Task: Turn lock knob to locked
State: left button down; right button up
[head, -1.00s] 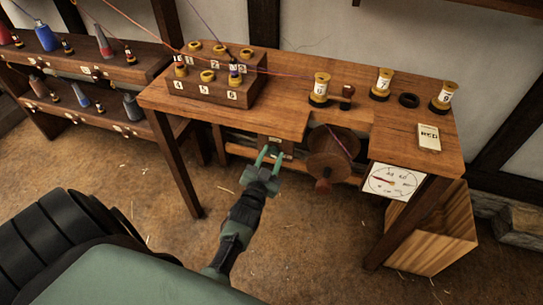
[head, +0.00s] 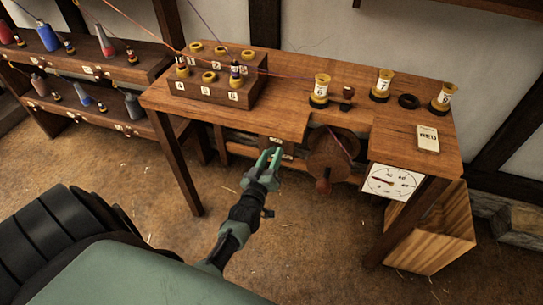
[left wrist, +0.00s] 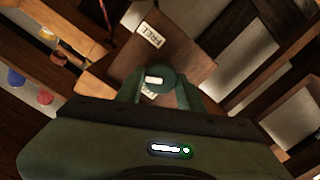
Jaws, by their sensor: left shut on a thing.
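The lock knob (left wrist: 155,78) is a round dark green knob with a white pointer bar, on a wooden panel (left wrist: 178,45) under the bench. A label reading FREE (left wrist: 150,36) is above it in the left wrist view. A second pale label below it is mostly hidden by my gripper. My left gripper (head: 270,156) is shut on the knob, with one finger on each side. It also shows in the left wrist view (left wrist: 162,88). In the head view the knob is hidden by the fingers. My right gripper is not in view.
The wooden bench (head: 285,95) stands over the panel. A wooden wheel with a crank (head: 332,160) is just right of my left gripper. A dial (head: 393,182) hangs at the bench's right front. A numbered spool block (head: 212,88) sits on top. The floor in front is clear.

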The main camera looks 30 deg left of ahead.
pick_arm(q)
jog(key=n, duration=0.5)
jog(key=shift+a+f+n+b, duration=0.1)
jog(key=shift+n+b, duration=0.2)
jog(key=shift+b, duration=0.05)
jog(key=n+b, duration=0.1)
jog(key=n, duration=0.5)
jog(key=shift+f+b, duration=0.1)
jog(key=shift+b, duration=0.3)
jog(key=shift+n, duration=0.3)
jog(key=c, duration=0.9)
grip_release()
jog(key=shift+c, duration=0.2)
jog(key=v, duration=0.8)
